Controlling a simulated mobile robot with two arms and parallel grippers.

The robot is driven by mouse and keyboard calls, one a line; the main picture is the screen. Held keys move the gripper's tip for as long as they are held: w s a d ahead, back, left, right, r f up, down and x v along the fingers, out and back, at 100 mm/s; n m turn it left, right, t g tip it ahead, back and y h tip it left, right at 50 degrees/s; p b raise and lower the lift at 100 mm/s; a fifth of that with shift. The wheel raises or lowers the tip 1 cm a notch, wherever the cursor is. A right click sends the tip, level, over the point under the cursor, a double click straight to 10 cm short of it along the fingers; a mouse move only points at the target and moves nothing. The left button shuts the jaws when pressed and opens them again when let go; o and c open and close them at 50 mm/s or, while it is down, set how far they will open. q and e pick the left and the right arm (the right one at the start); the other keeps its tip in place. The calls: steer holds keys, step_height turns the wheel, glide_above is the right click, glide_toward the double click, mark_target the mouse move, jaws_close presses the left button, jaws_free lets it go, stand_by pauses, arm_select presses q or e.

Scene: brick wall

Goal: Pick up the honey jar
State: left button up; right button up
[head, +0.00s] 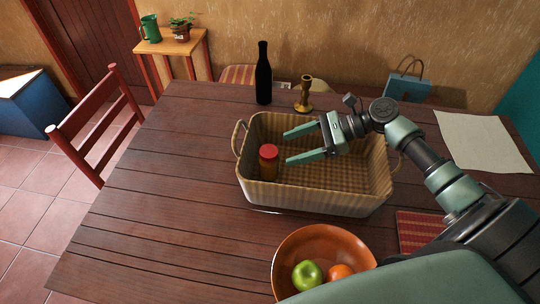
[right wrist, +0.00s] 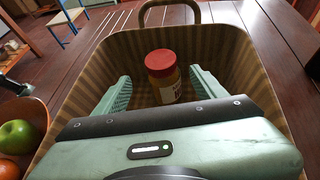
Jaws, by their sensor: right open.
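The honey jar (head: 268,162) has a red lid and an amber body. It stands upright inside the wicker basket (head: 330,200), near the basket's left end. My right gripper (head: 287,147) is open above the basket, its two green fingers pointing left toward the jar. In the right wrist view the jar (right wrist: 163,76) shows ahead, between the lines of the two open fingers (right wrist: 158,90), and a label shows on its side. The fingers do not appear to be closed on it. My left gripper is not in view.
The basket has raised walls and end handles. A bowl (head: 290,240) with a green apple (head: 307,274) and an orange fruit (head: 341,273) stands in front. A dark bottle (head: 263,75) and brass candlestick (head: 304,97) stand behind. The table's left side (head: 160,180) is clear.

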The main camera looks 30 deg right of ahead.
mark_target(269, 151)
steer(key=p+x, duration=0.1)
steer(key=x, duration=0.6)
steer(key=shift+w+a, duration=0.25)
steer(key=shift+w, duration=0.05)
jaws_close()
